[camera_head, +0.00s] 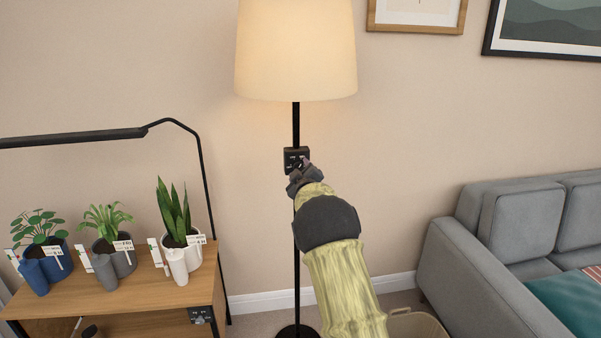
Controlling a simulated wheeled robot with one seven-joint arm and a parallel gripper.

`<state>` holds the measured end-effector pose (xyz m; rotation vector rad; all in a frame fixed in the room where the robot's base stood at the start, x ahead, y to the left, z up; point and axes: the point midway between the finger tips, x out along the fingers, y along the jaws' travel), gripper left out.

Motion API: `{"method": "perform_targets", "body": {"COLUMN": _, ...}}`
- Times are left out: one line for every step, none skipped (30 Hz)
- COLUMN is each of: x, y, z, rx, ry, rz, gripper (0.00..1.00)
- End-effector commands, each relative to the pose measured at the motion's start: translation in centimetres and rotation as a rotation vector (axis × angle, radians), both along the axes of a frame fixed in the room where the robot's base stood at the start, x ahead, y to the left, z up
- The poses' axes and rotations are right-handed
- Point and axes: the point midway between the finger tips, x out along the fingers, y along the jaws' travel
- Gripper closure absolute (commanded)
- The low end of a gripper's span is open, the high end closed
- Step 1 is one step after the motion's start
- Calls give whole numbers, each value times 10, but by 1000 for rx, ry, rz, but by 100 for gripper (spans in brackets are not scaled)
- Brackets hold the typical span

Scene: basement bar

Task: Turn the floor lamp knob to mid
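The floor lamp has a lit cream shade (296,55) on a thin black pole (296,125) and a round dark base (297,331). A small black control box (290,153) with pale markings sits on the pole below the shade. My gripper (299,168) is at the lower part of this box, at the end of my arm reaching up from below. The knob itself is hidden or too small to make out behind my gripper. I cannot tell whether the fingers are closed on it.
A wooden shelf (150,296) with potted plants (174,215) and a black arched lamp (80,138) stands at left. A grey sofa (455,270) is at right, with a beige basket (418,325) near it. Framed pictures hang above. The wall around the pole is clear.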

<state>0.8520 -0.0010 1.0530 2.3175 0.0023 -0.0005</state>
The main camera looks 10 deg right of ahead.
Motion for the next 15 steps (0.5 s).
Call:
{"method": "perform_targets", "body": {"x": 0, "y": 0, "z": 0, "rx": 0, "ry": 0, "rz": 0, "gripper": 48}}
{"method": "perform_targets", "body": {"x": 0, "y": 0, "z": 0, "rx": 0, "ry": 0, "rz": 0, "gripper": 48}}
{"method": "perform_targets", "body": {"x": 0, "y": 0, "z": 0, "rx": 0, "ry": -1, "rz": -1, "gripper": 48}}
{"method": "perform_targets", "body": {"x": 0, "y": 0, "z": 0, "rx": 0, "ry": -1, "rz": -1, "gripper": 48}}
{"method": "perform_targets", "body": {"x": 0, "y": -1, "z": 0, "rx": 0, "ry": -1, "rz": -1, "gripper": 48}}
{"method": "perform_targets", "body": {"x": 0, "y": -1, "z": 0, "rx": 0, "ry": -1, "rz": -1, "gripper": 48}}
{"method": "perform_targets", "body": {"x": 0, "y": -1, "z": 0, "rx": 0, "ry": -1, "rz": -1, "gripper": 48}}
{"method": "perform_targets", "body": {"x": 0, "y": -1, "z": 0, "rx": 1, "ry": -1, "rz": -1, "gripper": 48}}
{"method": "perform_targets", "body": {"x": -1, "y": -1, "z": 0, "rx": 1, "ry": -1, "rz": -1, "gripper": 48}}
{"method": "perform_targets", "body": {"x": -1, "y": -1, "z": 0, "rx": 1, "ry": 0, "rz": -1, "gripper": 48}}
{"method": "perform_targets", "body": {"x": -2, "y": -1, "z": 0, "rx": 1, "ry": 0, "rz": -1, "gripper": 48}}
{"method": "perform_targets", "body": {"x": -4, "y": -1, "z": 0, "rx": 1, "ry": -1, "rz": -1, "gripper": 48}}
{"method": "perform_targets", "body": {"x": -5, "y": -1, "z": 1, "rx": 1, "ry": -1, "rz": -1, "gripper": 48}}
{"method": "perform_targets", "body": {"x": -7, "y": -1, "z": 1, "rx": 1, "ry": -1, "rz": -1, "gripper": 48}}
{"method": "perform_targets", "body": {"x": -11, "y": -1, "z": 0, "rx": 1, "ry": 0, "rz": -1, "gripper": 48}}
